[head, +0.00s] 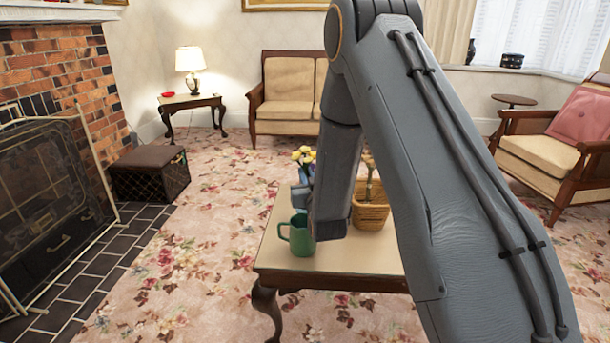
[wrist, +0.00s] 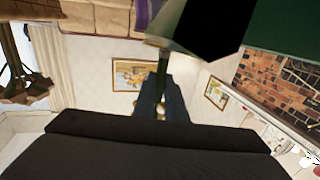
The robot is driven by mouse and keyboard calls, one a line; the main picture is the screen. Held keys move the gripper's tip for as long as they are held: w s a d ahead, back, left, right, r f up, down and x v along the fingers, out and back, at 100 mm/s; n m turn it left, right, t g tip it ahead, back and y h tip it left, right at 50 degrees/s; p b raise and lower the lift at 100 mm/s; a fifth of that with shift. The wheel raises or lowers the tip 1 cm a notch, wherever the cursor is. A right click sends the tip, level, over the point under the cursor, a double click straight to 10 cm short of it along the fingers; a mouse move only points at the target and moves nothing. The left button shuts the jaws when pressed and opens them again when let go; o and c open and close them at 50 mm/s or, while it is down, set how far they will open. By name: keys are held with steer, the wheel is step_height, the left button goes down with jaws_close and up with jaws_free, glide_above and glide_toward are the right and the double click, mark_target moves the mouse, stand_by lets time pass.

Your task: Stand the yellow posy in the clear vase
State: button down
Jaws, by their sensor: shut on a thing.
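The posy's yellow flower heads (head: 303,155) show above the table in the head view, just left of my arm, with blue and white bits beside them. My gripper (wrist: 161,100) is shut on a thin dark green stem (wrist: 161,78) in the wrist view, which I take to be the posy's. In the head view my arm hides most of my gripper, and the grip itself cannot be seen there. I cannot make out the clear vase in either view; it may be behind my arm.
A teal mug (head: 298,236) stands on the low table (head: 340,268) near its front left. A wicker basket (head: 371,215) stands right of my forearm. The brick fireplace (head: 50,75) and its screen (head: 50,195) are at left. Floral carpet (head: 190,265) lies clear left of the table.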

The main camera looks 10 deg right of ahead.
steer(key=c, duration=1.7)
jaws_free()
steer(key=shift+s+a+p, duration=0.15)
steer(key=shift+s+p, duration=0.45)
steer(key=shift+s, duration=3.3)
steer(key=shift+a, duration=0.1)
